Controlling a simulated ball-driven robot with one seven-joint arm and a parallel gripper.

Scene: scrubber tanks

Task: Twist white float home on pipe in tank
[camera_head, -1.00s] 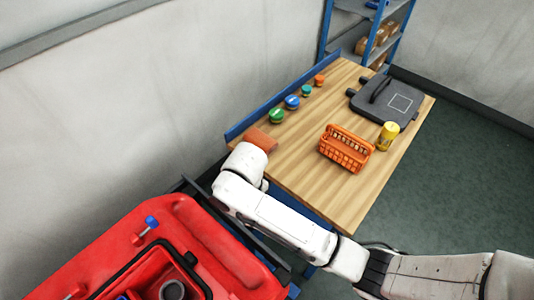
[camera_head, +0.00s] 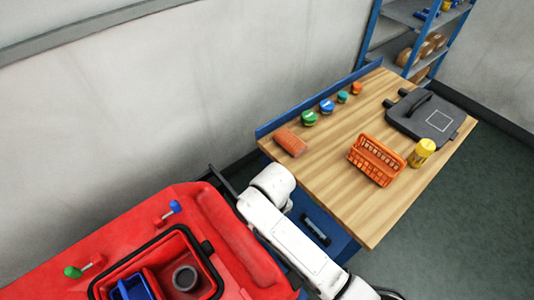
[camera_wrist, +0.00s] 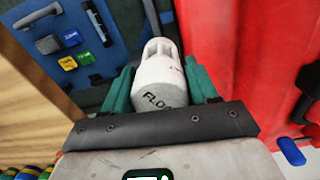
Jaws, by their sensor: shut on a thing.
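The white float (camera_wrist: 160,80), with dark lettering on its side and slots near its narrower far end, is between the teal fingers of my gripper (camera_wrist: 162,88) in the wrist view. My gripper is shut on it. In the head view the red machine (camera_head: 235,235) has an open tank with a black rim (camera_head: 150,243). A grey round pipe end (camera_head: 185,278) stands inside the tank, beside a blue container (camera_head: 130,290). My gripper and the float do not show in the head view. In the wrist view the float is beside the red body (camera_wrist: 225,60), and no pipe shows.
The wooden bench (camera_head: 325,180) holds an orange basket (camera_head: 376,160), an orange block (camera_head: 290,142), a yellow jar (camera_head: 421,153), several coloured caps and a dark case (camera_head: 432,120). Blue and green knobs (camera_head: 73,271) stick up from the red machine. A blue shelf (camera_head: 405,45) stands behind.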

